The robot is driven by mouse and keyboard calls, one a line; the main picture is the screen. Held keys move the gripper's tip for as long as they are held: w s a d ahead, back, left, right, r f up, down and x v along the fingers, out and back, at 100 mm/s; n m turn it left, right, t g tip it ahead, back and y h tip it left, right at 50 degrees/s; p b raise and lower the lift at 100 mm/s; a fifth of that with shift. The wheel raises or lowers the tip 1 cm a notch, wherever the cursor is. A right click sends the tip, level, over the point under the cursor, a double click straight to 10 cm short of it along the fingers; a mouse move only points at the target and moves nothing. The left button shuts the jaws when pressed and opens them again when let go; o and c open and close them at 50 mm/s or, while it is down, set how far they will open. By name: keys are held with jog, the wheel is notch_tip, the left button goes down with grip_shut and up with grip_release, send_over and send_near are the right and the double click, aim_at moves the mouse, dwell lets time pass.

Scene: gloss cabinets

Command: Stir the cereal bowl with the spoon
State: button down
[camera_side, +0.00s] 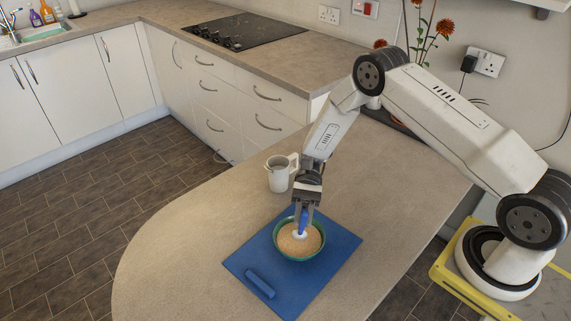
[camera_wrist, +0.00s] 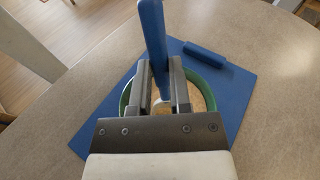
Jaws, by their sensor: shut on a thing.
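A green bowl (camera_side: 281,247) full of tan cereal (camera_side: 312,239) stands on a blue mat (camera_side: 325,270) on the worktop. My gripper (camera_side: 304,207) is above the bowl, pointing down, shut on the blue handle of the spoon (camera_side: 303,220). The spoon's white lower end is at the cereal near the bowl's middle; how deep it goes I cannot tell. In the wrist view the spoon's blue handle (camera_wrist: 152,35) stands between the fingers (camera_wrist: 160,75), and they hide much of the bowl (camera_wrist: 216,80).
A blue bar-shaped piece (camera_side: 260,285) lies on the mat in front of the bowl. A white mug (camera_side: 278,177) stands behind the mat. A vase with orange flowers stands at the back by the wall. The worktop left of the mat is clear up to its rounded edge.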

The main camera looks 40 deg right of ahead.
jog(key=shift+r, duration=0.15)
notch_tip(320, 180, up, 7)
jog(key=shift+r, duration=0.15)
dwell(0.8)
dwell(0.9)
